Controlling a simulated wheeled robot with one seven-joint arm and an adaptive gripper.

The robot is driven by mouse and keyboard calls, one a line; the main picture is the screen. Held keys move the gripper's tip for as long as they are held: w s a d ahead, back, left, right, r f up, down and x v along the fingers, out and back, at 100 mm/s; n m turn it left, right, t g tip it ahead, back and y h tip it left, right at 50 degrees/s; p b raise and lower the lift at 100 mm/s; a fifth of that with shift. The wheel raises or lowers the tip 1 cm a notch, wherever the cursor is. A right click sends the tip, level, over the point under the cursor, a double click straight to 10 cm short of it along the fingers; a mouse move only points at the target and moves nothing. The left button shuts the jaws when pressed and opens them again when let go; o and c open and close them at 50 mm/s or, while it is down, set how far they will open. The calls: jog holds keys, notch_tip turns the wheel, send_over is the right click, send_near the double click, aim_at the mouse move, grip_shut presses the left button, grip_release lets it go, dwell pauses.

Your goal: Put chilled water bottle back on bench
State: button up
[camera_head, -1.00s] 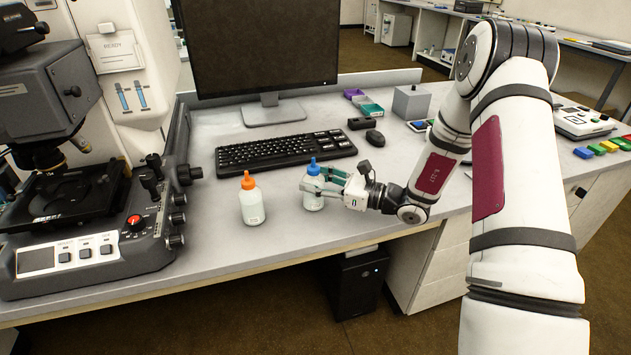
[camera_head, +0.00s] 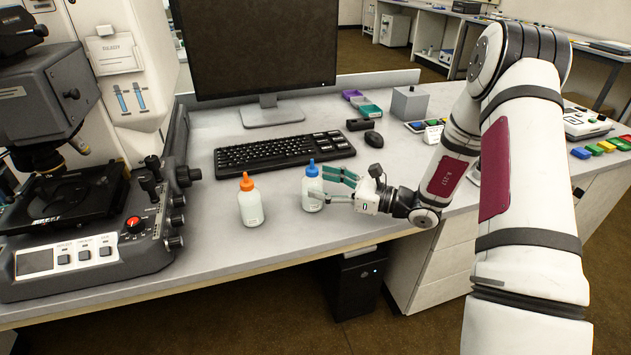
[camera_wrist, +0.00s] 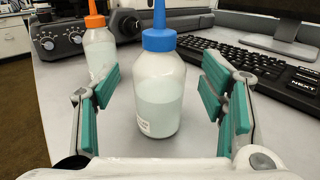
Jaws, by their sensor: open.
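A white squeeze bottle with a blue cap (camera_head: 312,190) stands upright on the bench (camera_head: 300,232), right of a similar bottle with an orange cap (camera_head: 250,204). My gripper (camera_head: 334,185) is open at the right side of the blue-capped bottle. In the wrist view the blue-capped bottle (camera_wrist: 160,95) stands between the open teal finger pads, with gaps on both sides. The orange-capped bottle (camera_wrist: 100,48) stands behind it to the left. Neither label can be read to tell which one is chilled.
A keyboard (camera_head: 284,151) and a monitor (camera_head: 262,45) are behind the bottles. A mouse (camera_head: 373,138) and a grey box (camera_head: 410,102) are to the right. The microscope (camera_head: 80,215) fills the left. Bare bench lies in front of the bottles.

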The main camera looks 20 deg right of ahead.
jog(key=v, duration=0.9)
jog(key=shift+s, duration=0.15)
jog(key=s+a+r+n+g+h, duration=0.2)
jog(key=s+a+r+n+g, duration=1.2)
jog(key=s+a, duration=0.25)
jog(key=s+d+r+n+t+h, duration=0.1)
jog(key=s+d+n+t+h, duration=0.1)
jog(key=s+n+h, duration=0.4)
jog(key=s+d+r+n+t+h, duration=0.1)
jog(key=s+d+n+h, duration=0.4)
jog(key=s, duration=0.6)
jog(key=shift+d+r+n+t+h, duration=0.15)
jog(key=shift+r+n+t+h, duration=0.15)
jog(key=shift+n+t+h, duration=0.15)
jog(key=shift+s, duration=0.1)
notch_tip(320, 180, up, 14)
jog(key=t+p, duration=0.2)
jog(key=p, duration=1.1)
jog(key=shift+d+t, duration=0.15)
jog(key=shift+t, duration=0.2)
